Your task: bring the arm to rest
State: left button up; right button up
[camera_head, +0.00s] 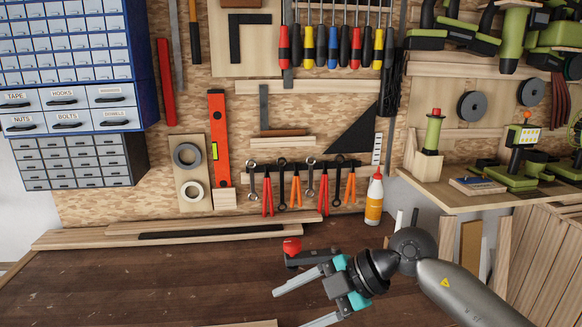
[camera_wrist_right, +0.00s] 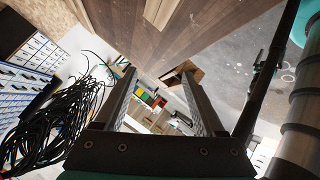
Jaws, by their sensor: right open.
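My right arm (camera_head: 465,290) comes in from the right over the wooden workbench (camera_head: 150,280). Its right gripper (camera_head: 292,308) points left above the bench, with its two fingers spread apart and nothing between them. In the right wrist view the gripper (camera_wrist_right: 160,70) also shows open and empty, with the room beyond its fingers. My left arm and gripper are not in view.
A dark tool with a red knob (camera_head: 292,247) sits on the bench just behind the right gripper. A glue bottle (camera_head: 374,198) stands at the back. Wood strips (camera_head: 190,232) lie along the back edge. The bench's left side is clear. Black cables (camera_wrist_right: 75,110) hang in the wrist view.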

jog(key=s+a+r+t+y, duration=0.1)
jog(key=a+r+t+y, duration=0.3)
jog(key=a+r+y, duration=0.4)
jog(key=w+d+r+m+t+h, duration=0.2)
jog(key=w+d+r+m+t, duration=0.1)
jog(key=d+r+m+t, duration=0.5)
jog(key=s+d+f+m+t+h, duration=0.2)
jog(key=d+f+m+t+h, duration=0.1)
jog(key=d+f+m+h, duration=1.3)
jog(key=s+f+g, duration=0.6)
jog(key=s+f, duration=0.3)
jog(key=s, duration=0.2)
jog(key=s+f+g, duration=0.7)
jog(key=s+f, duration=0.2)
jog(key=s, duration=0.3)
notch_tip(320, 180, down, 24)
jog(key=s+n+g, duration=0.1)
jog(key=s, duration=0.1)
jog(key=s+d+f+g+b, duration=0.1)
jog(key=s+d+f, duration=0.1)
jog(key=s+f, duration=1)
jog(key=s, duration=0.2)
jog(key=shift+s+f+h, duration=0.3)
jog(key=shift+s+f, duration=0.1)
